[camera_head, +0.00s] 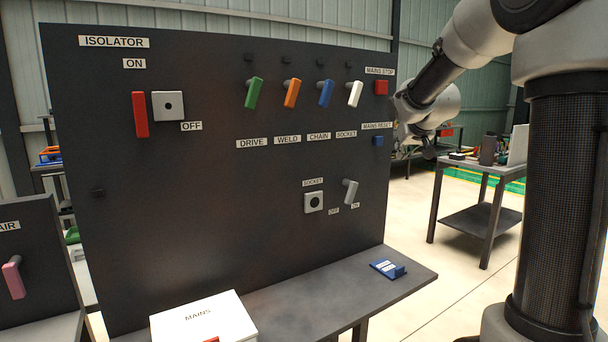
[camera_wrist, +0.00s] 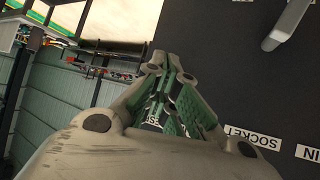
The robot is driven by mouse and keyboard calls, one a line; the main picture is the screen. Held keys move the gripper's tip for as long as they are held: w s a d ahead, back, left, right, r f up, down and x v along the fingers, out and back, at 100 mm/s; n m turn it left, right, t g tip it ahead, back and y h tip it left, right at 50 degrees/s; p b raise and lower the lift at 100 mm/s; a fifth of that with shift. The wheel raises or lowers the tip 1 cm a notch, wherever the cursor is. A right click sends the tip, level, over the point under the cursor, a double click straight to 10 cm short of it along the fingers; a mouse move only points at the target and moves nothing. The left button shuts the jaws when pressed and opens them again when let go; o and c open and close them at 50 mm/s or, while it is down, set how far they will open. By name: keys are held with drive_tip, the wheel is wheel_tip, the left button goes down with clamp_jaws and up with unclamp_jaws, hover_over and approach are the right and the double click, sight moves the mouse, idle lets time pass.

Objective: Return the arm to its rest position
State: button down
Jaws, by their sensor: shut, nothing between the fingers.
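My gripper (camera_wrist: 165,62) is shut and empty in the wrist view, its grey fingers with green pads meeting at the tips. The dark panel lies behind and to the right of it, and it holds nothing. In the head view my arm comes in from the upper right and bends down, with its wrist by the panel's right edge, close to the mains reset label. The fingers are too small there to make out clearly.
The dark panel (camera_head: 240,210) carries several coloured levers, a red isolator handle (camera_head: 140,114) and a socket lever (camera_head: 350,191). A white MAINS box (camera_head: 203,318) and a blue holder (camera_head: 388,269) are on the shelf below. A side table (camera_head: 480,217) stands at the right, with open floor before it.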

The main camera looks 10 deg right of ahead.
drive_tip(key=s+f+g, duration=0.4)
drive_tip(key=s+f, duration=0.3)
drive_tip(key=s+a, duration=0.3)
drive_tip(key=s, duration=0.7)
drive_tip(key=s+a+f+n+g+y, duration=0.1)
drive_tip(key=s+a, duration=0.2)
drive_tip(key=s, duration=0.7)
drive_tip(key=s+a+f+n+g+y, duration=0.1)
drive_tip(key=s+a, duration=0.3)
drive_tip(key=s, duration=0.7)
